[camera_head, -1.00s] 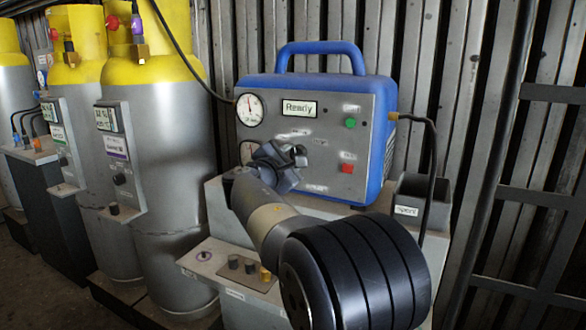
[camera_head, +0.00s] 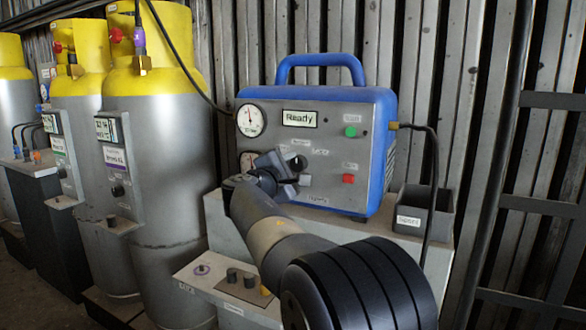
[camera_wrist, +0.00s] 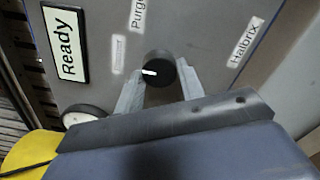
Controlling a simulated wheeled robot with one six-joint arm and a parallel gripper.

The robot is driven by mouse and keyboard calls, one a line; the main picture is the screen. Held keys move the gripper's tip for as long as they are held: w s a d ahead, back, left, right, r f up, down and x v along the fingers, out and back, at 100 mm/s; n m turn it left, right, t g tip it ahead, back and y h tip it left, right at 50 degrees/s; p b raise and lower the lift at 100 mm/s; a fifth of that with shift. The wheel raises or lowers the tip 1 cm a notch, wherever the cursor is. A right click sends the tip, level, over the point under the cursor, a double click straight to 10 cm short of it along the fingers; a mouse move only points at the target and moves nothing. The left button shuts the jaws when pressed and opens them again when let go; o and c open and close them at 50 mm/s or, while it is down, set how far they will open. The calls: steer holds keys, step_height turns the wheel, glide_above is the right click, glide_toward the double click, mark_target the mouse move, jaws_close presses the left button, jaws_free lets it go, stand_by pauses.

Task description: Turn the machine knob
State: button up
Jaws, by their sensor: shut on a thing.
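The machine (camera_head: 340,110) is a blue-cased unit with a grey front panel and a handle on top. Its display (camera_head: 299,118) reads "Ready". In the wrist view the black round knob (camera_wrist: 160,69) has a white mark pointing to the picture's left. My gripper (camera_wrist: 160,85) has one finger on each side of the knob and is shut on it; the fingers lie below and beside the knob in that picture. In the head view my gripper (camera_head: 283,172) is at the front panel and covers part of it.
A green button (camera_head: 350,132) and a red button (camera_head: 348,179) are on the panel's right. Gauges (camera_head: 250,119) are at its left. A dark open bin (camera_head: 425,212) stands right of the machine. Yellow-topped gas cylinders (camera_head: 155,170) stand at left. A black cable (camera_head: 436,165) hangs at right.

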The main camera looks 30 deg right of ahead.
steer(key=o, duration=1)
steer(key=p+v, duration=0.1)
steer(key=v, duration=0.9)
steer(key=shift+s+a+p, duration=0.25)
steer(key=shift+a+p, duration=0.05)
steer(key=shift+p, duration=0.1)
steer(key=b+x, duration=0.1)
steer(key=x, duration=1)
steer(key=shift+b, duration=0.4)
steer(key=shift+a+p, duration=0.1)
steer(key=shift+p, duration=0.2)
steer(key=shift+n, duration=0.3)
steer(key=shift+f, duration=0.1)
